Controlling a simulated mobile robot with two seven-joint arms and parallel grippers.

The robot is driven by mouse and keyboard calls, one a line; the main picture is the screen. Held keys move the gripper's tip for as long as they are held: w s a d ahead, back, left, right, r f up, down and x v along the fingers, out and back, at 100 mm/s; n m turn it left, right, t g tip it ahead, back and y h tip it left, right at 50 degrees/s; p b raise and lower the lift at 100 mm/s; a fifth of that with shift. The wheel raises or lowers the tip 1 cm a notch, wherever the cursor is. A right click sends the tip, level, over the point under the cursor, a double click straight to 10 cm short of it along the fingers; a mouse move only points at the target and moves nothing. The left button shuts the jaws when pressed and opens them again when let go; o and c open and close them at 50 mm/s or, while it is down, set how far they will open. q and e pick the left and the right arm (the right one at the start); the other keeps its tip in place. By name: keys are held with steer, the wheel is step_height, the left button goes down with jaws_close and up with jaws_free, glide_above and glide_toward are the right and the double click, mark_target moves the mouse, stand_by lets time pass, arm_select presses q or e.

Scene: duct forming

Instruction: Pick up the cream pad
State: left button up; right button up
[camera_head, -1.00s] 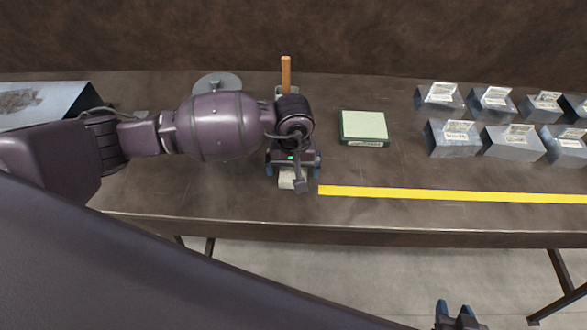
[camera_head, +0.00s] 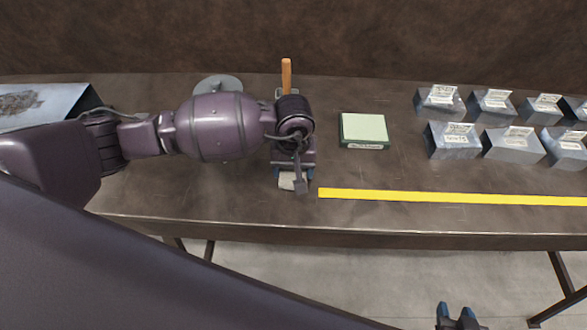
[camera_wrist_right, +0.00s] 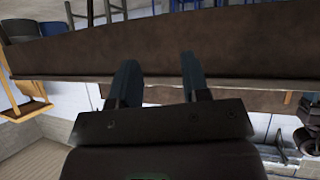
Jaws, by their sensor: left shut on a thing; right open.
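The cream pad (camera_head: 287,181) is a small pale block near the front edge of the bench, left of the yellow strip. My left gripper (camera_head: 292,175) is over it, pointing down, and is shut on it. The gripper and wrist hide most of the pad; only its front part shows. My right gripper (camera_head: 457,313) is open and empty, low in the head view, in front of the bench. In the right wrist view its two fingers (camera_wrist_right: 160,85) stand apart with nothing between them.
A green box with a pale top (camera_head: 364,129) lies right of my left gripper. Several grey metal blocks with labels (camera_head: 452,139) stand at the right. A yellow strip (camera_head: 450,197) runs along the front. A wooden handle (camera_head: 286,76) and a grey disc (camera_head: 217,84) are behind my left arm.

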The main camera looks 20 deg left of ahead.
arm_select(q)
step_height(320, 180, up, 19)
steer(key=p, duration=0.1)
steer(key=shift+r, duration=0.2)
